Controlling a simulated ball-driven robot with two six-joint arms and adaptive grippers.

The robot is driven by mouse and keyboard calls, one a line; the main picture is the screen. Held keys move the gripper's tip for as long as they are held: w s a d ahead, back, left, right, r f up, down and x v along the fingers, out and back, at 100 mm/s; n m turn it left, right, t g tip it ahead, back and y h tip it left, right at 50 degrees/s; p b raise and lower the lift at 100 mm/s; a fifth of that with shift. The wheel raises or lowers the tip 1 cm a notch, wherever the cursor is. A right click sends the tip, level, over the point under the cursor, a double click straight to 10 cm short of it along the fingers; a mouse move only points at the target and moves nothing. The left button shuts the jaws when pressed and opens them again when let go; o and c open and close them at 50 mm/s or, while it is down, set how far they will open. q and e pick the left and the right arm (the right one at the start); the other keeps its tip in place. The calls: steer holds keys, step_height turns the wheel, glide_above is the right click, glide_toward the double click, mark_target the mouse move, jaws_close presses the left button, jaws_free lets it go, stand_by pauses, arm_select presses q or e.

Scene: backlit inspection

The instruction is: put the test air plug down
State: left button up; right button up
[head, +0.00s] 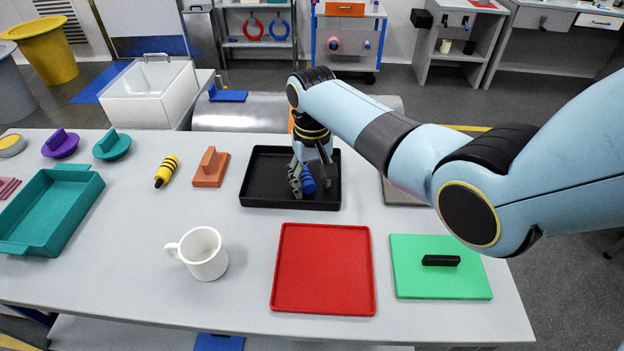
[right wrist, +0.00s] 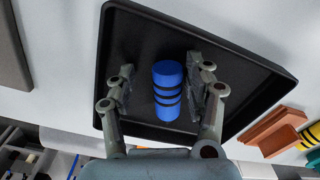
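The test air plug, a blue cylinder with black bands (right wrist: 167,90), is in the black tray (right wrist: 122,30). In the head view the plug (head: 308,186) is partly hidden by my right gripper (head: 310,176). In the right wrist view my right gripper (right wrist: 165,88) is open, one finger on each side of the plug. A gap shows on the left side and a narrower one on the right. I cannot tell whether the plug touches the tray floor. My left gripper is not in view.
A red tray (head: 323,270) and a green board with a black handle (head: 440,278) lie in front. A white mug (head: 203,254), an orange handled block (head: 211,170) and a yellow banded plug (head: 167,171) are to the left. A teal tray (head: 75,215) lies farther left.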

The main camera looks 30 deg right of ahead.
mark_target(312, 181)
step_height(312, 181, up, 12)
steer(key=shift+r+p, duration=0.15)
steer(key=shift+p, duration=0.2)
stand_by(0.7)
